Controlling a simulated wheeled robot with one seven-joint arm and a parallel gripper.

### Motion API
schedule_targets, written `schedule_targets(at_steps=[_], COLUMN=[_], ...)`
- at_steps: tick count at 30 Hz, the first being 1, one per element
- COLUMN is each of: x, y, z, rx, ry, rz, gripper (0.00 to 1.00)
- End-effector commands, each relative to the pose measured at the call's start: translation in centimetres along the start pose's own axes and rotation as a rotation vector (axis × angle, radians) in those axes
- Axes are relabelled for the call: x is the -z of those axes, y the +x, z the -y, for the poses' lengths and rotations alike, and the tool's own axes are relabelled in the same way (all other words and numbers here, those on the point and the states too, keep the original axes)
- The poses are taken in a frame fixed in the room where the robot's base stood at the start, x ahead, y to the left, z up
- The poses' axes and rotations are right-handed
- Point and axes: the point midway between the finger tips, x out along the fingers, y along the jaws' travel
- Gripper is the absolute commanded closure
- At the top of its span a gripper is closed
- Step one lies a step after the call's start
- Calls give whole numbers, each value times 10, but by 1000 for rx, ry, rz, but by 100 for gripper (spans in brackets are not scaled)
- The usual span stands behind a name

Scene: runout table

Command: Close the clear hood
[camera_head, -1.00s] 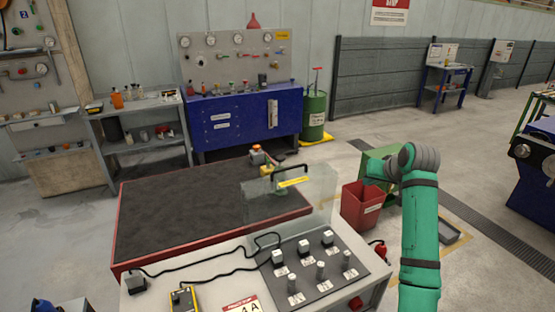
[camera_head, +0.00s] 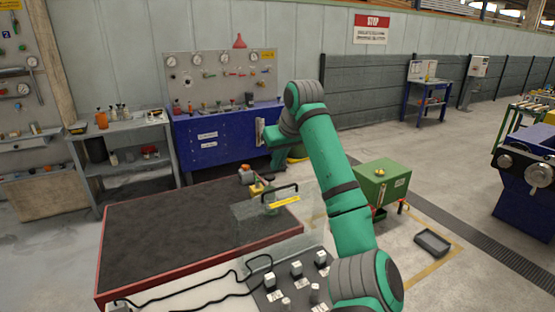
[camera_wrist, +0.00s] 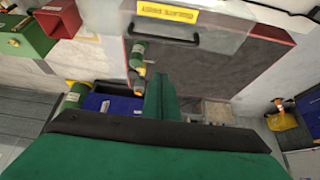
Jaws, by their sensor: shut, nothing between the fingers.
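The clear hood (camera_head: 245,222) is a see-through panel with a black handle and a yellow label along its upper edge. It stands raised behind the grey control panel (camera_head: 262,297). In the wrist view the hood (camera_wrist: 220,32) shows at the top, its handle and label near the upper middle. My green gripper (camera_head: 276,140) is above and beyond the hood in the head view, apart from the handle. In the wrist view my gripper (camera_wrist: 160,97) is shut and empty, below the handle in the picture. Its fingertips are hard to make out in the head view.
The dark table top (camera_head: 185,235) with a red edge lies left of the hood. Small fittings (camera_head: 247,176) stand at its far edge, near the hood. A blue bench (camera_head: 215,145) stands behind. A green box (camera_head: 382,185) is on the right. Open floor lies beyond it.

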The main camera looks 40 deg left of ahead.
Motion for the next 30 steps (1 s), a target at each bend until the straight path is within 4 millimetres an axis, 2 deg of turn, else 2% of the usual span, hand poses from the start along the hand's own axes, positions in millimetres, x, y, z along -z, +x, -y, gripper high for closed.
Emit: schedule_targets(at_steps=[3,10,21,30], x=[-1,0,-33,-38], y=[22,58,46,44], z=[-1,0,0,1], rx=[0,0,1,1], ry=[2,1,0,0], rz=[2,0,-2,-1], gripper=[100,100,100,100])
